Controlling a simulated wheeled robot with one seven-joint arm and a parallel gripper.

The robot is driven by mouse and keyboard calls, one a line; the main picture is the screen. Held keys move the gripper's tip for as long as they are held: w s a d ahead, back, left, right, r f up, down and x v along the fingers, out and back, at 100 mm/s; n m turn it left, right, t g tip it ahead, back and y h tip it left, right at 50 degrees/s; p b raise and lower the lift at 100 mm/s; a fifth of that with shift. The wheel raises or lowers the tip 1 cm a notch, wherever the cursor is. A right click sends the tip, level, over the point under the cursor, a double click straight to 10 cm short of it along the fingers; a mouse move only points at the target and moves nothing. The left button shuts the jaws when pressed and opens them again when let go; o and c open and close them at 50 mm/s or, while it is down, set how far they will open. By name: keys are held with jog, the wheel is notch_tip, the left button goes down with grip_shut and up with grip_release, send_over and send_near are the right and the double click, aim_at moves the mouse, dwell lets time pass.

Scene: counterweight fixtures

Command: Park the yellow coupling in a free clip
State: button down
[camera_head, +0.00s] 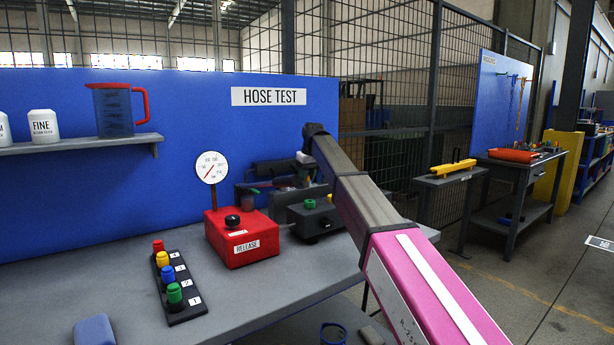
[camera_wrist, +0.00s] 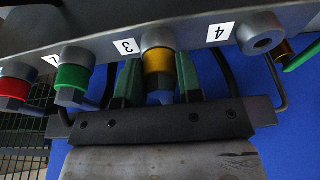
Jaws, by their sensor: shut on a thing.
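The yellow coupling (camera_wrist: 158,62) sits between the two green fingers of my gripper (camera_wrist: 157,74) in the wrist view. My gripper is shut on it. The coupling is lined up with a grey socket on a dark rail (camera_wrist: 195,37); I cannot tell whether it is fully seated. The socket at the right, beside label 4 (camera_wrist: 221,33), is empty (camera_wrist: 262,40). A green coupling (camera_wrist: 73,75) and a red coupling (camera_wrist: 17,80) sit in sockets to the left. In the head view my arm hides much of the working spot, and the fingers cannot be made out.
A black block of coloured knobs (camera_head: 186,309) and a red RELEASE box (camera_head: 240,240) stand on the grey bench (camera_head: 110,285). A gauge (camera_head: 212,168) stands behind. Dark hoses or brackets run close to my fingers. A green and brass part (camera_wrist: 298,56) is at the right edge.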

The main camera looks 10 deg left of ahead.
jog(key=shift+s+f, duration=0.1)
jog(key=shift+f, duration=0.05)
jog(key=c, duration=0.7)
grip_release()
jog(key=shift+d, duration=0.1)
jog(key=shift+w+f, duration=0.1)
jog(key=shift+w, duration=0.1)
jog(key=shift+s, duration=0.1)
jog(key=shift+r, duration=0.5)
jog(key=v, duration=0.9)
